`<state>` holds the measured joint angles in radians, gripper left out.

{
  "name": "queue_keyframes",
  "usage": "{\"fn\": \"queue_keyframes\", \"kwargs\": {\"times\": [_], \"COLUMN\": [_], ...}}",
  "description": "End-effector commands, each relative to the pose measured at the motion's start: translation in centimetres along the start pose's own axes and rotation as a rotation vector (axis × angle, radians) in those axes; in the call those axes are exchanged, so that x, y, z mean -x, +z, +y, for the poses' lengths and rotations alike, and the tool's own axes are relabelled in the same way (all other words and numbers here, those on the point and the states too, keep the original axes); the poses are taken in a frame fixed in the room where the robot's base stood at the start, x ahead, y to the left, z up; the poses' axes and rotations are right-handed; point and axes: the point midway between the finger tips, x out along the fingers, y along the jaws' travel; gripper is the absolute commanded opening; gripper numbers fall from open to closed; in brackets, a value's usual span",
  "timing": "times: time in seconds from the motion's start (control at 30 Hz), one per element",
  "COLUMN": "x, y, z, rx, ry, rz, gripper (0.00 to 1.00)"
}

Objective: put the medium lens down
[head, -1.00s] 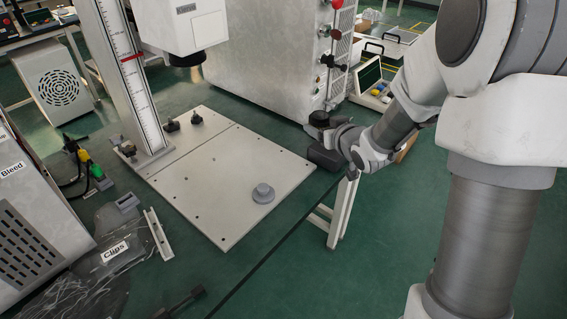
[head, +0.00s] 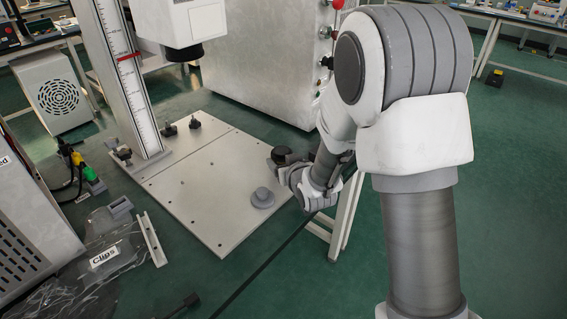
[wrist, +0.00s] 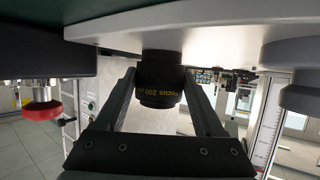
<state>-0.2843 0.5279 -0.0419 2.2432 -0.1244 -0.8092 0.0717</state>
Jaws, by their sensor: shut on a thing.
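In the head view the black lens (head: 284,155) shows at the hand, by the right edge of the metal base plate (head: 205,185). The fingers are mostly hidden there by my own wrist. A grey stepped round piece (head: 262,198) stands on the plate, left of and nearer than the lens.
A ruled column (head: 130,80) rises from the plate's left rear, with a white housing (head: 183,20) overhead. Two dark knobs (head: 194,122) stand at the plate's back. A large metal cabinet (head: 260,65) is behind. The plate's middle is bare.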

Motion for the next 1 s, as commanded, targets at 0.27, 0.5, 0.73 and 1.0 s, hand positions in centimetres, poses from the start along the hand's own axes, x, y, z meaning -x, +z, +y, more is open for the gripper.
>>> {"fn": "queue_keyframes", "kwargs": {"times": [0.27, 0.5, 0.73, 1.0], "x": [-0.1, -0.1, 0.0, 2.5], "y": [0.0, 0.1, 0.0, -0.4], "z": [0.0, 0.0, 0.0, 0.1], "rx": [0.0, 0.0, 0.0, -0.001], "ry": [0.0, 0.0, 0.0, 0.001], "rz": [0.005, 0.002, 0.002, 0.002], "gripper": [0.0, 1.0, 1.0, 1.0]}}
